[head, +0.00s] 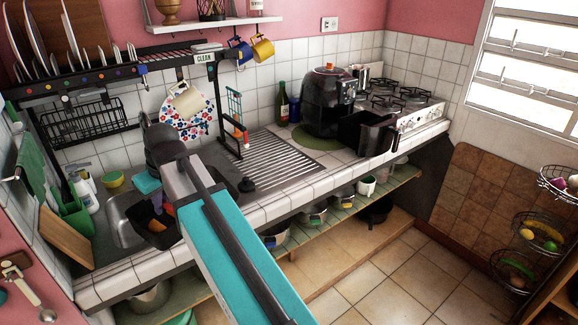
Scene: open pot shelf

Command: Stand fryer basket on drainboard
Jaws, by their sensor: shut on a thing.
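A dark, open box-like thing, which looks like the fryer basket (147,231), is at the sink, tilted, with an orange patch inside. My gripper (152,200) is at its upper edge, shut on it; the fingers are small and partly hidden by my teal arm. I cannot tell whether the basket touches the sink. The ribbed metal drainboard (285,157) lies to the right of the sink, and its visible ribbed part is bare. The black air fryer (328,100) stands farther right, with its handled drawer (368,133) out in front.
The overhead rack (110,78) holds plates. A soap bottle (84,192) stands left of the sink.

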